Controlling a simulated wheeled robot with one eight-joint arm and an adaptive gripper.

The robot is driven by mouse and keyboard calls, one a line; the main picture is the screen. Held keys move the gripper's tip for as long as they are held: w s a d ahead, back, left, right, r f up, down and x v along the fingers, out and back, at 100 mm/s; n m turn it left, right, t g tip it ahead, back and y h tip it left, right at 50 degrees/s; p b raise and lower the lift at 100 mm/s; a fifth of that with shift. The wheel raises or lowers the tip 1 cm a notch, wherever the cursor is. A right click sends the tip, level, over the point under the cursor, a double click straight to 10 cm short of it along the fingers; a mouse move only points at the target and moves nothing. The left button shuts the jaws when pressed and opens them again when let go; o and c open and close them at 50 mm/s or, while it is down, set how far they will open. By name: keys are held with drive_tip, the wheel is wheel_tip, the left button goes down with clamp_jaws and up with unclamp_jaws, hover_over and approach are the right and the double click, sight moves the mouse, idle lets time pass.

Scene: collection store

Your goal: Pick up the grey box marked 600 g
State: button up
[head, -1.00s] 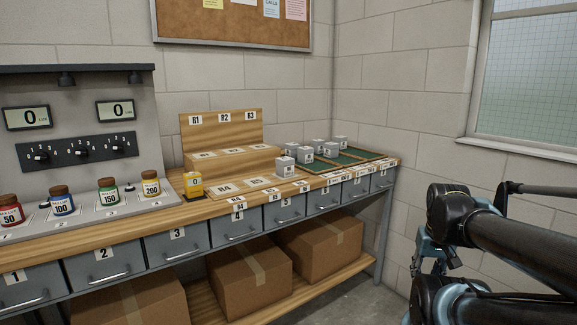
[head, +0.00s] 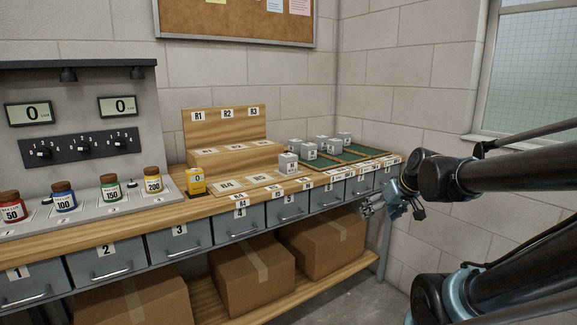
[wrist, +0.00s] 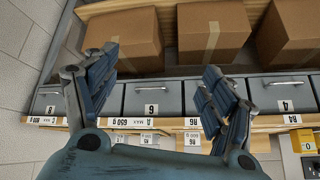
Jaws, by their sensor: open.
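Several small grey boxes stand at the right end of the bench in the head view. One grey box (head: 288,163) stands nearest, on the wood beside the green mat (head: 325,163); another (head: 309,151) is just behind it to the right. Their marks are too small to read, so I cannot tell which says 600 g. My gripper (head: 372,206) is in front of the drawers at the bench's right end, below the bench top and apart from the boxes. In the wrist view my gripper (wrist: 157,65) is open and empty, its fingers spread before the drawer fronts.
The bench edge (head: 215,213) and numbered drawers (head: 287,207) lie close to my gripper. Cardboard boxes (head: 321,240) fill the lower shelf. A yellow device (head: 195,182), coloured jars (head: 109,188) and a stepped wooden stand (head: 234,158) occupy the bench further left.

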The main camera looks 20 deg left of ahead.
drive_tip(key=w+a+r+n+t+y, duration=0.1)
drive_tip(key=w+a+r+n+y, duration=0.1)
drive_tip(key=w+a+r, duration=0.4)
drive_tip(key=w+a+r+n+t+y, duration=0.1)
drive_tip(key=w+a+y, duration=0.15)
drive_tip(key=a, duration=0.45)
drive_tip(key=n+t+y, duration=0.2)
approach(288, 159)
drive_tip(key=shift+w+d+x, duration=0.25)
drive_tip(key=shift+w+x, duration=0.05)
drive_tip(key=shift+x, duration=1.95)
drive_tip(key=shift+w+d+x, duration=0.25)
drive_tip(key=shift+d+x, duration=0.05)
drive_tip(key=shift+x, duration=2)
drive_tip(key=shift+w+d+x, duration=0.25)
drive_tip(key=shift+w+x, duration=0.05)
drive_tip(key=shift+x, duration=1.95)
drive_tip(key=shift+f, duration=0.15)
drive_tip(key=c, duration=1.2)
